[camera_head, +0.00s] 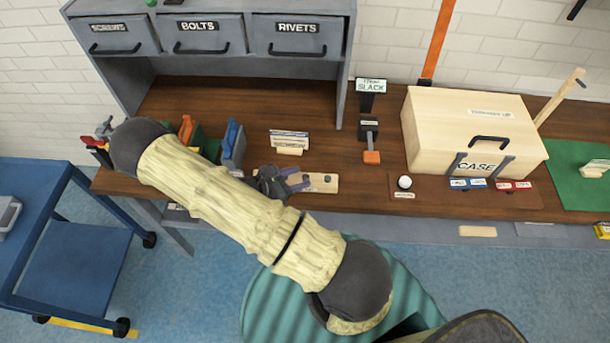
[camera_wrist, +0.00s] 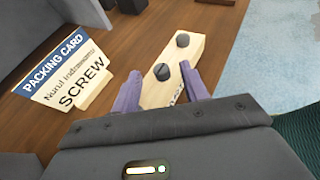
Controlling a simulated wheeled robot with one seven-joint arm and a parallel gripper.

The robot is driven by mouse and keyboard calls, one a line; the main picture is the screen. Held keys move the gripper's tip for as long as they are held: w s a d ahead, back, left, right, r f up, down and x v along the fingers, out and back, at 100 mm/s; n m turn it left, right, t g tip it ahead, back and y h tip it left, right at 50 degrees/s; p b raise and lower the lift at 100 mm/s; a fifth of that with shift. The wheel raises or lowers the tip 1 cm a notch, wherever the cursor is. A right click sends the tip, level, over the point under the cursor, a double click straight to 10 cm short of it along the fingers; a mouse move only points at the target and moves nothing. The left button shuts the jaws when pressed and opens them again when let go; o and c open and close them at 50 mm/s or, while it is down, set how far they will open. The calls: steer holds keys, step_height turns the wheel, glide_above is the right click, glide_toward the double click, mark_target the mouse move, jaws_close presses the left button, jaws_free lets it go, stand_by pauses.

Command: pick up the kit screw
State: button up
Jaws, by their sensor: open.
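A pale wooden block (camera_head: 324,187) lies on the bench near its front edge. In the wrist view the block (camera_wrist: 191,54) carries two dark grey pieces. The nearer grey piece (camera_wrist: 161,72) is just ahead of my fingertips, roughly between their lines; the farther one (camera_wrist: 182,39) is toward the block's far end. I cannot tell which of them is the kit screw. My gripper (camera_wrist: 163,86) is open, its purple fingers apart over the block's near end. It also shows in the head view (camera_head: 298,179), at the block's left end. The near end's lettering is partly hidden.
A packing card reading SCREW (camera_wrist: 66,72) stands on the bench left of my gripper. Blue and green bins (camera_head: 232,146) stand farther left. A wooden case (camera_head: 455,135) is at the right.

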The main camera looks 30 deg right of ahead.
steer(key=shift+d+f, duration=0.2)
steer(key=shift+d, duration=0.3)
steer(key=shift+c, duration=0.5)
jaws_close()
